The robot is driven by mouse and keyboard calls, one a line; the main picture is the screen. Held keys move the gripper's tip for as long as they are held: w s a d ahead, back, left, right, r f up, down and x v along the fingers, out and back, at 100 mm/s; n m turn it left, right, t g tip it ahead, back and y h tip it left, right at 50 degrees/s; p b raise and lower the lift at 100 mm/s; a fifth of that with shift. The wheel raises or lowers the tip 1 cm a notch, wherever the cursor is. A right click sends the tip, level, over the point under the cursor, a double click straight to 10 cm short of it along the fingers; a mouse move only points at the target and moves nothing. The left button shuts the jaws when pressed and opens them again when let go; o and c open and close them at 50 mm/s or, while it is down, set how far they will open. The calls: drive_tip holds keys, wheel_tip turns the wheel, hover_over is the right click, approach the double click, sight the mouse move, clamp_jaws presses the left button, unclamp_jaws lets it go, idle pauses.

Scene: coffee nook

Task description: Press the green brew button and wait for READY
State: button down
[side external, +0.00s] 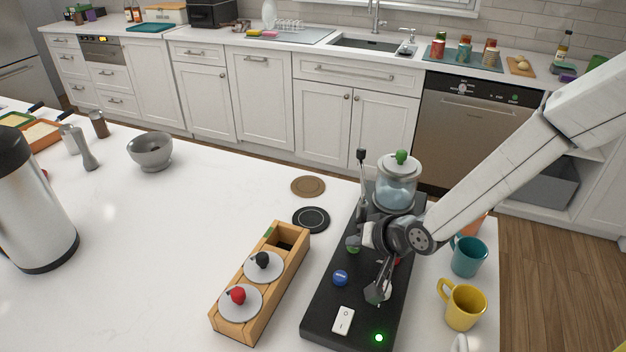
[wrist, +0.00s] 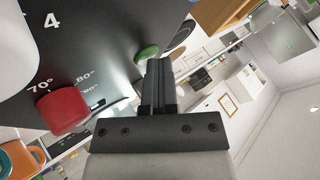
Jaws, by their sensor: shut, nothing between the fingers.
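The green brew button (side external: 353,250) sits on the black machine base (side external: 321,309), partly hidden by my gripper (side external: 354,241) in the side view. My gripper is shut and empty, with its fingertips close to the button. In the wrist view, the green button (wrist: 147,53) shows just beyond and left of the closed fingertips (wrist: 159,63). I cannot tell whether they touch. A green light (side external: 379,338) glows at the base's near corner. No READY text can be read.
A red knob (wrist: 63,108) lies beside temperature marks. A blue button (side external: 340,278) and white switch (side external: 343,320) are nearer. A glass jar (side external: 397,187) stands behind. A wooden box (side external: 230,329) is left; teal (side external: 469,258) and yellow (side external: 464,306) mugs are right.

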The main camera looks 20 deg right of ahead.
sight(356, 250)
idle(0.4)
drive_tip(key=shift+r, duration=1.2)
drive_tip(key=shift+r, duration=0.15)
drive_tip(key=shift+r, duration=2.35)
drive_tip(key=s+d+f+n+g+h, duration=0.1)
drive_tip(key=s+d+n+g, duration=0.1)
drive_tip(key=s+d, duration=0.6)
drive_tip(key=s+d+f+n+g+h, duration=0.2)
drive_tip(key=s+d+g, duration=0.2)
drive_tip(key=d, duration=0.9)
drive_tip(key=s, duration=0.3)
drive_tip(key=shift+s+n, duration=0.35)
drive_tip(key=shift+n, duration=0.05)
idle(1.1)
